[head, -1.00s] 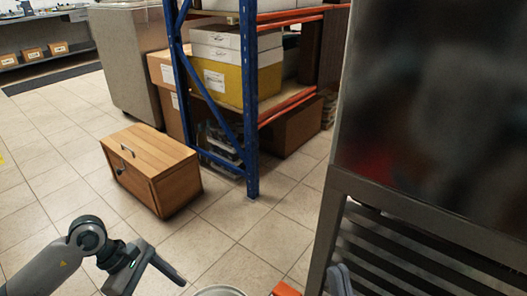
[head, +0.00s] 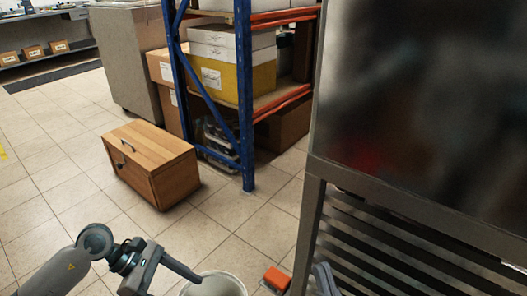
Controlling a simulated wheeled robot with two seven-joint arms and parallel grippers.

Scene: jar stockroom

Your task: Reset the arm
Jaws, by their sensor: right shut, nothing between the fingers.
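My left arm comes in from the lower left, with a grey forearm and a dark wrist. Its hand (head: 146,268) has a dark bar reaching right, above the floor and close to a white bucket; its finger opening does not show. My right gripper (head: 324,279) shows only as narrow grey-blue fingers at the bottom edge, in front of the slatted metal stand. They are together with nothing seen between them, and the rest of that arm is out of view.
The white bucket (head: 222,284) and an orange object (head: 275,279) are at the bottom edge. A wooden box (head: 150,165) stands on the tiled floor before a blue-and-orange rack (head: 245,120). A large metal cabinet (head: 420,90) fills the right. Floor at left is clear.

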